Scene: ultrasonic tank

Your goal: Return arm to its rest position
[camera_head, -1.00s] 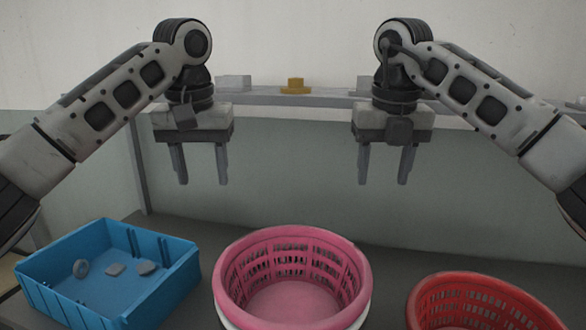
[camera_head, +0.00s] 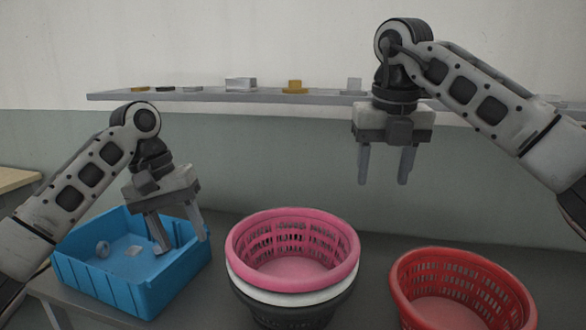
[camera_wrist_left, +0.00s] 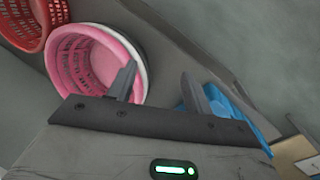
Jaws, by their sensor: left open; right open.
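My left gripper (camera_head: 180,232) is open and tilted, in front of and above the right part of the blue bin (camera_head: 85,278) in the head view. Nothing shows between its fingers. In the left wrist view, its two fingers (camera_wrist_left: 160,88) are apart, with the pink basket (camera_wrist_left: 72,60) behind one and the blue bin (camera_wrist_left: 235,112) behind the other. My right gripper (camera_head: 387,165) is open and empty, pointing down high above the table, in front of the wall.
The pink basket (camera_head: 240,262) sits in a white and a dark one at the middle. A red basket (camera_head: 400,275) stands at the right. A wall shelf (camera_head: 215,97) carries several small blocks.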

